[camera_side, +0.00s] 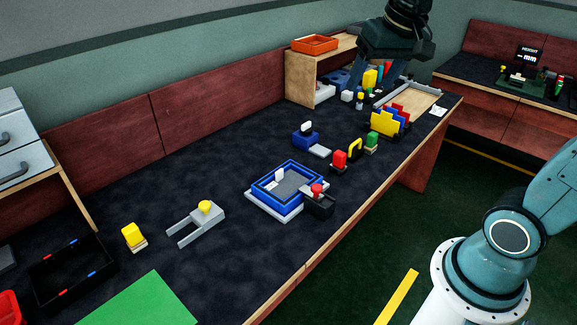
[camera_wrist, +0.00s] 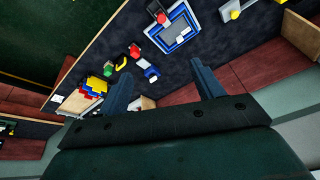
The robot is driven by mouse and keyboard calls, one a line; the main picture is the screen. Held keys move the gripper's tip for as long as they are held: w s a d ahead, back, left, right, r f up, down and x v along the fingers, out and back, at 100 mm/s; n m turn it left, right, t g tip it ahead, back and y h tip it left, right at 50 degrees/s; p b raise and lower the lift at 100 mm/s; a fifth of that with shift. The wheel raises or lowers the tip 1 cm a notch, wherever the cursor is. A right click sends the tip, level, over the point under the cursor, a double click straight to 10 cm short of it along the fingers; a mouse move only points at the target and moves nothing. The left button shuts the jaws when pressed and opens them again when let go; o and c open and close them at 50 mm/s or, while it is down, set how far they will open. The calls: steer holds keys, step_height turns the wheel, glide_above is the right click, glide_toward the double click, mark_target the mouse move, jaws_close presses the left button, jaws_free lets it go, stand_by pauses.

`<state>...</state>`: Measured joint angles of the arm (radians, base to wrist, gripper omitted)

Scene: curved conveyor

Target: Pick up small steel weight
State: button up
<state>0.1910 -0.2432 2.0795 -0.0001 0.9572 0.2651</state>
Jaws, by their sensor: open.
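I cannot pick out a small steel weight with certainty in either view; it may be hidden or too small to tell. My gripper (camera_side: 378,80) is high at the back right of the long dark bench in the side view, above a cluster of small coloured items. In the wrist view my gripper (camera_wrist: 160,72) has its two fingers wide apart with nothing held between them. A blue device (camera_side: 305,138) with a grey plate (camera_side: 319,151) stands at mid-bench; the device also shows between the fingers in the wrist view (camera_wrist: 151,74).
A wooden shelf (camera_side: 298,80) with an orange tray (camera_side: 315,43) stands at the back. Dark bench surface is clear at centre left.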

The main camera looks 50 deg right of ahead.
steer(key=w+d+f+m+g, duration=0.1)
steer(key=w+d+f+m, duration=0.15)
steer(key=w+d, duration=0.55)
steer(key=m+g, duration=0.3)
steer(key=m, duration=0.7)
glide_above(354, 152)
steer(key=shift+y, duration=0.4)
steer(key=shift+d+f, duration=0.1)
steer(key=shift+f, duration=16.05)
steer(key=shift+f, duration=0.1)
steer(key=shift+f, duration=2.5)
